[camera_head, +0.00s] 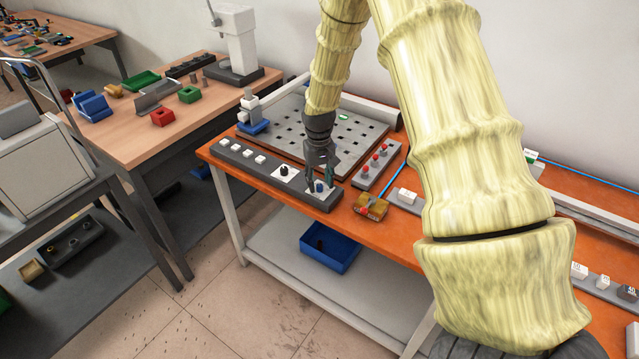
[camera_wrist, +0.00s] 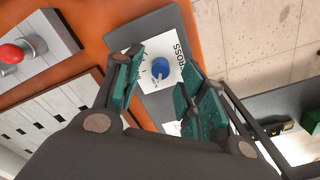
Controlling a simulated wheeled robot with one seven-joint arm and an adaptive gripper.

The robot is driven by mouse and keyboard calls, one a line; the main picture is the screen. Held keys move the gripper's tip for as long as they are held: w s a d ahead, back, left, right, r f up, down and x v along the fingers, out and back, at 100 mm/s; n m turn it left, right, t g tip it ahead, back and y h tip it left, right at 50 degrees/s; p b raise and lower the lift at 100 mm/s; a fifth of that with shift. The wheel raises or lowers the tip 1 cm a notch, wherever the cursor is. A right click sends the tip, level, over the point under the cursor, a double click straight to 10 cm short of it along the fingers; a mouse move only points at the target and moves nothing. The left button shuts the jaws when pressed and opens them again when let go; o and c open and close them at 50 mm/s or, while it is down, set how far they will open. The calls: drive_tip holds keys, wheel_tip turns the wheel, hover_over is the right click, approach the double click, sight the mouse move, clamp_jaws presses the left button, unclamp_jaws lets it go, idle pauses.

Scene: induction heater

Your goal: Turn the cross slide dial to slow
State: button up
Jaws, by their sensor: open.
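The cross slide dial is a small blue knob (camera_head: 319,186) on a white plate at the right end of a dark grey control panel (camera_head: 236,160). In the wrist view the blue knob (camera_wrist: 160,68) sits on its white plate (camera_wrist: 178,50), which carries the letters "CROSS"; its other markings are too small to read. My gripper (camera_head: 318,183) is open above the knob. In the wrist view the green finger pads of my gripper (camera_wrist: 158,82) stand on either side of the knob, which shows between them. I cannot tell whether they touch it.
A black knob (camera_head: 284,171) on a white plate and several white buttons lie left along the panel. A grey box with red knobs (camera_head: 379,164) and a yellowish block (camera_head: 371,207) stand to the right. A perforated plate (camera_head: 290,127) lies behind. A blue bin (camera_head: 330,248) is below.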

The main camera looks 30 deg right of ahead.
sight(319, 185)
wheel_tip(319, 185, up, 10)
drive_tip(key=shift+r, duration=0.15)
idle(0.3)
idle(0.4)
